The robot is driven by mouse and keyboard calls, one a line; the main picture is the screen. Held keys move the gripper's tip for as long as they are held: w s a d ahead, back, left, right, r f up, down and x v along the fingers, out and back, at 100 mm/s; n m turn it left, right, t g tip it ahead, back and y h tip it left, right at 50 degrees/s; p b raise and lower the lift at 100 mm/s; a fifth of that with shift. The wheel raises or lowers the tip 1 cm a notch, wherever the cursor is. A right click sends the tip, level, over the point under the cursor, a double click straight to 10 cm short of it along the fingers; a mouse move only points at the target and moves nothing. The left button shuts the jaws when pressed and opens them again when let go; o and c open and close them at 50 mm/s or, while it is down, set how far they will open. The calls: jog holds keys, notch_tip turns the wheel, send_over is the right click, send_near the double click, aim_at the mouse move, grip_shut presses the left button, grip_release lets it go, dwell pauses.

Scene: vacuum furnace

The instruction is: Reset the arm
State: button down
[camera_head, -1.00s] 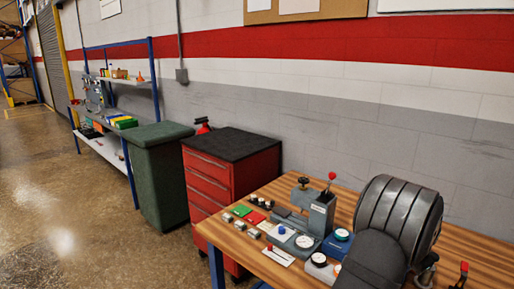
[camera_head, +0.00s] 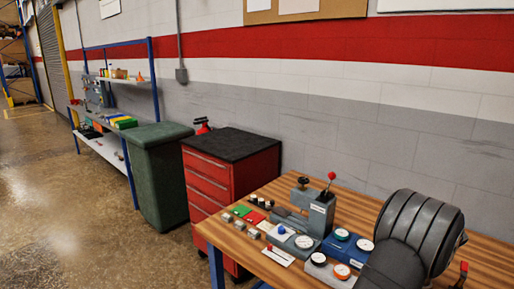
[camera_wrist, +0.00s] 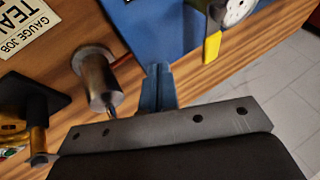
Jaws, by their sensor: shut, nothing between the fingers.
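My gripper (camera_wrist: 157,88) shows in the wrist view as two blue-grey fingers pressed together, with nothing between them. The fingers point at the wooden table beside a blue base plate (camera_wrist: 150,25) and a metal cylinder (camera_wrist: 97,80); I cannot tell whether they touch anything. In the head view my dark ribbed arm fills the lower right, over the right part of the table. My gripper's fingers are not visible there.
A red drawer cabinet (camera_head: 210,182) and green bin (camera_head: 165,180) stand left. Open floor lies further left.

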jog(key=shift+w+d+r+n+t, duration=0.25)
jog(key=shift+d+r+n+t, duration=0.1)
jog(key=shift+n, duration=0.15)
jog(key=v, duration=1)
jog(key=shift+x, duration=2.65)
